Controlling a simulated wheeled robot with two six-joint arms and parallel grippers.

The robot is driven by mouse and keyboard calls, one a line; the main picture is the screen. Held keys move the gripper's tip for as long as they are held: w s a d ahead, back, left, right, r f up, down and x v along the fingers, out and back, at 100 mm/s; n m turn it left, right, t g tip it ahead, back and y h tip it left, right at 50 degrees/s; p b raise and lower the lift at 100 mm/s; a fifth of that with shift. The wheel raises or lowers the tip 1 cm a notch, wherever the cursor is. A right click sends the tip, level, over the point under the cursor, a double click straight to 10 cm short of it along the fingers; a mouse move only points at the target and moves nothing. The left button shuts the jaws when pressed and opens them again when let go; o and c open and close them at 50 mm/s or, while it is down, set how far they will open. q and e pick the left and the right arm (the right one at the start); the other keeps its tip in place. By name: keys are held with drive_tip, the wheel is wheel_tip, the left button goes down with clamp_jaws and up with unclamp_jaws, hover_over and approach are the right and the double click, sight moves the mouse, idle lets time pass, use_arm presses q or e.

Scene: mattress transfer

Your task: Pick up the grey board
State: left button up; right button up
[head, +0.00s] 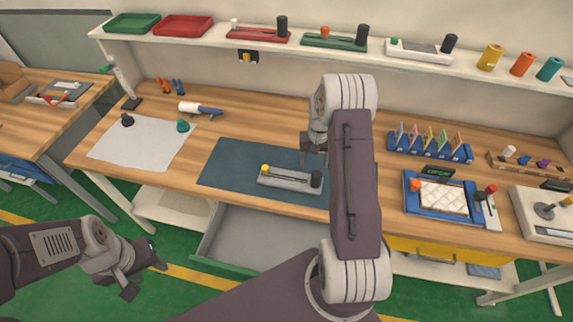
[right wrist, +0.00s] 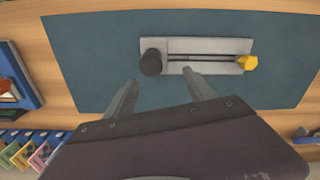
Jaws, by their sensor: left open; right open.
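The grey board (head: 288,178) lies flat on a dark blue mat (head: 228,165) on the wooden bench. It has a long slot, a yellow knob at one end and a black knob at the other. In the right wrist view the board (right wrist: 207,57) lies just beyond the fingertips of my right gripper (right wrist: 160,78), which is open and empty. In the head view my right gripper (head: 313,157) is above the mat behind the board, partly hidden by its arm. My left gripper (head: 147,278) is open and empty, low in front of the bench, away from the board.
An open drawer (head: 258,240) juts out below the mat. A white sheet (head: 140,150) lies at left. A blue card rack (head: 430,150) and a blue tray (head: 408,203) stand at right. A shelf (head: 340,50) with similar boards runs along the back.

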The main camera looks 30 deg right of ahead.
sight(317, 173)
drive_tip(key=shift+s+d+r, duration=0.1)
drive_tip(key=shift+s+r, duration=0.25)
drive_tip(key=shift+s, duration=0.3)
drive_tip(key=shift+s+r, duration=0.15)
drive_tip(key=shift+s, duration=0.1)
drive_tip(key=shift+f, duration=0.2)
drive_tip(key=f, duration=0.1)
drive_tip(key=f+p, duration=0.1)
drive_tip(key=f, duration=0.2)
drive_tip(key=shift+w+d, duration=0.2)
drive_tip(key=shift+w, duration=0.1)
drive_tip(key=shift+s+f+p, duration=0.1)
drive_tip(key=shift+f+p, duration=0.05)
drive_tip(key=shift+p, duration=0.3)
wheel_tip(317, 173, down, 5)
drive_tip(key=shift+r+p, duration=0.2)
drive_tip(key=shift+p, duration=0.7)
drive_tip(key=shift+d+f, duration=0.1)
drive_tip(key=shift+f, duration=0.05)
drive_tip(key=c, duration=1.3)
use_arm(q)
drive_tip(key=r, duration=0.4)
drive_tip(key=shift+s+a+r, duration=0.25)
use_arm(e)
clamp_jaws()
